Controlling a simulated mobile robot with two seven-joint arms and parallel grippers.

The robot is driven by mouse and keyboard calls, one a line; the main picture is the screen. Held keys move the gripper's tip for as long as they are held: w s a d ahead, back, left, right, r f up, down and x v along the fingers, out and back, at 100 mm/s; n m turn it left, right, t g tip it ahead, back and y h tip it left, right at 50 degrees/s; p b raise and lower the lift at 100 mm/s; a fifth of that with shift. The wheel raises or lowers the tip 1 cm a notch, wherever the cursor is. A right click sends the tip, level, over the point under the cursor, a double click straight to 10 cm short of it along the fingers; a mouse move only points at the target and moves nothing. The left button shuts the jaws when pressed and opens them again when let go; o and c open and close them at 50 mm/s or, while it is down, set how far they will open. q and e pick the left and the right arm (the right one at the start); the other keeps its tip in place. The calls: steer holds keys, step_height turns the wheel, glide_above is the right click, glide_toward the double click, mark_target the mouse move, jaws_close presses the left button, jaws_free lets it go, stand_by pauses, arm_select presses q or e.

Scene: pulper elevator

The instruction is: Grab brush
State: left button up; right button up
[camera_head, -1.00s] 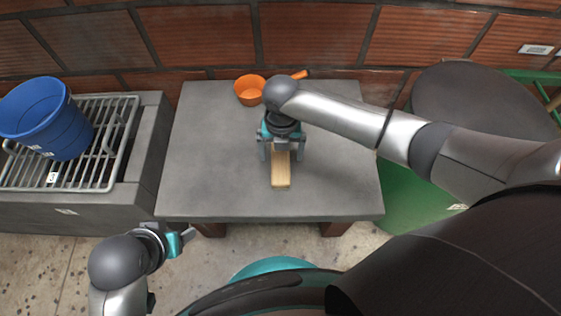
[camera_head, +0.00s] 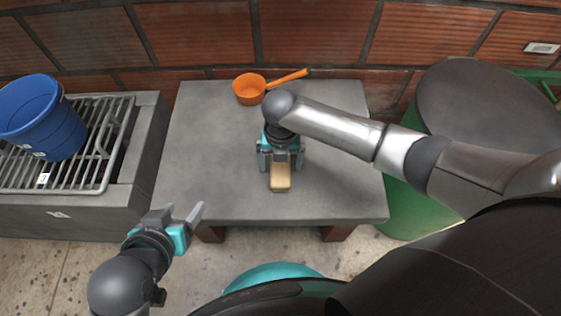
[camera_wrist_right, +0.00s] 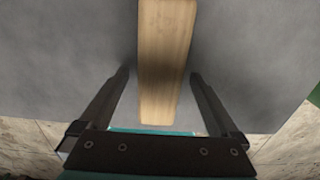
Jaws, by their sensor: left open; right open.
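The brush shows as a pale wooden block (camera_head: 280,184) on the grey table, its far part hidden under my right gripper in the head view. My right gripper (camera_head: 280,168) is open above it, pointing down. In the right wrist view the wooden piece (camera_wrist_right: 165,60) lies lengthwise between the two open fingers (camera_wrist_right: 160,75), with a gap on each side. Bristles are not visible. My left gripper (camera_head: 186,216) is open and empty, off the table's front left corner.
An orange dipper (camera_head: 250,89) stands at the table's back edge. A blue bucket (camera_head: 42,118) stands on a metal rack (camera_head: 105,150) at left. A green barrel (camera_head: 405,212) is at right. The grey table (camera_head: 215,160) is otherwise clear.

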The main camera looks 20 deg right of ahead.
steer(key=c, duration=1.5)
